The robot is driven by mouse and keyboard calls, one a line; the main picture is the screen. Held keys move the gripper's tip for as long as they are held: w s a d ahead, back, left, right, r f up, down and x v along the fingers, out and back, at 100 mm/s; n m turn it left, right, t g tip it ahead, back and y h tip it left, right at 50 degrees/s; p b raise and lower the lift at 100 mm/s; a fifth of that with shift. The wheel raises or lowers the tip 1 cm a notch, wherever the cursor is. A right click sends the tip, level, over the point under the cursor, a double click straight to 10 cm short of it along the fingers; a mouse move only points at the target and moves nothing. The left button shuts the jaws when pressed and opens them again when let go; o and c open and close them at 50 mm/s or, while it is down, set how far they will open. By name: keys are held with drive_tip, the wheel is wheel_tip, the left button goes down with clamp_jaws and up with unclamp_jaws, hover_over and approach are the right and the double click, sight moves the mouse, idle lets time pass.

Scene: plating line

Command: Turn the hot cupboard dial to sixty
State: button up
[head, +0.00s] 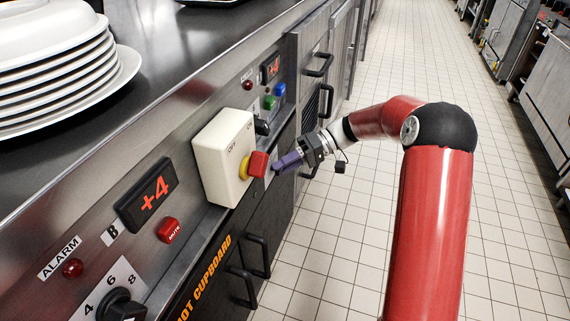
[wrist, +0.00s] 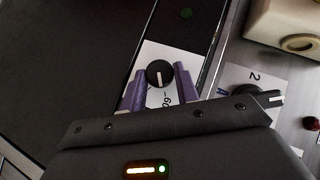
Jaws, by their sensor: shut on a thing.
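The hot cupboard dial (wrist: 159,73) is a small round black knob with a white pointer line, on a white scale plate (wrist: 157,54) in the wrist view. My gripper (wrist: 160,69) has its purple fingers on either side of the knob, shut on it. The pointer line runs down in the picture, toward a printed 60 that shows between the fingers; the exact alignment is hard to tell. The rest of the scale is hidden by the fingers and gripper body. In the head view my gripper (head: 277,165) reaches the panel's lower part; the knob is hidden there.
A cream switch box (head: 222,150) with a red knob (head: 258,164) juts out close to my gripper. Another black dial (head: 122,306), numbered 4, 6, 8, sits nearer. Plates (head: 60,75) are stacked on the counter. Dark door handles (head: 262,256) stick out below. The tiled floor is clear.

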drive_tip(key=o, duration=0.9)
drive_tip(key=shift+o, duration=0.2)
drive_tip(key=v, duration=0.8)
